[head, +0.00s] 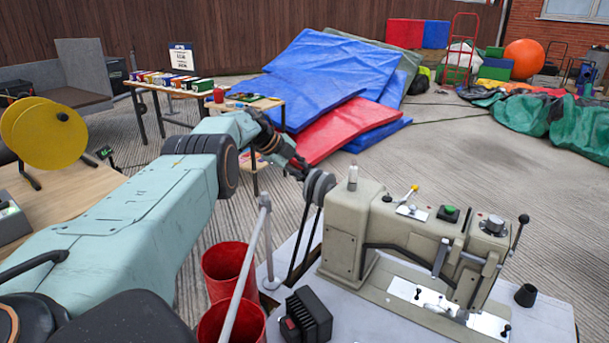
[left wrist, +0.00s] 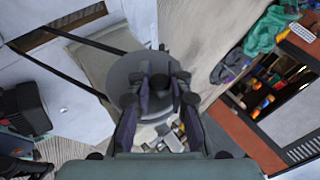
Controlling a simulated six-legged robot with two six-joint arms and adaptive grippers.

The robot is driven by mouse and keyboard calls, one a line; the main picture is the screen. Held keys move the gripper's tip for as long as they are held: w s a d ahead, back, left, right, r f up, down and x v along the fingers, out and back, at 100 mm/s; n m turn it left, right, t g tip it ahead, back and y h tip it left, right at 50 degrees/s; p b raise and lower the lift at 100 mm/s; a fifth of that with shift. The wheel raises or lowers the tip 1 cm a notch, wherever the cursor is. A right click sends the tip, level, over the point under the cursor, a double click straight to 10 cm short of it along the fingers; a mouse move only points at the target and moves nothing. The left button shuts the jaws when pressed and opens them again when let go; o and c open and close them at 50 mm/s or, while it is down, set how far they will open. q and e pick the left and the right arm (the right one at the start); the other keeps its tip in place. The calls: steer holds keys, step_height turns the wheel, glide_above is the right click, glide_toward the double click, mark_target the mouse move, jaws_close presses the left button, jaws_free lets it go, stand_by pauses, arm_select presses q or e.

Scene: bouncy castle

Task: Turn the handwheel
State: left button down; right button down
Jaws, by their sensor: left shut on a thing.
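The handwheel (head: 319,187) is a grey grooved wheel on the left end of a beige industrial sewing machine (head: 345,235). A dark belt runs down from it. My left gripper (head: 300,168) reaches in from the left and meets the wheel at its outer side. In the left wrist view the wheel is a grey disc (left wrist: 122,72) face on. The two fingers of my left gripper (left wrist: 161,82) are shut on it near the middle of its face and hide part of it. My right gripper is not in view.
The sewing machine stands on a pale table (head: 350,318) with a black box (head: 308,312) on it. A grey post (head: 246,270) rises left of the wheel. Two red buckets (head: 228,262) stand below. Blue and red mats (head: 335,75) lie behind on open paving.

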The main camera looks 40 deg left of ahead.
arm_select(q)
steer(key=c, duration=1.2)
jaws_free()
steer(key=shift+s+a+r, duration=0.3)
steer(key=shift+r, duration=0.3)
steer(key=shift+s+a+r, duration=0.1)
steer(key=shift+s+r, duration=0.3)
steer(key=shift+r, duration=0.05)
steer(key=shift+v, duration=4.7)
steer(key=shift+f, duration=0.15)
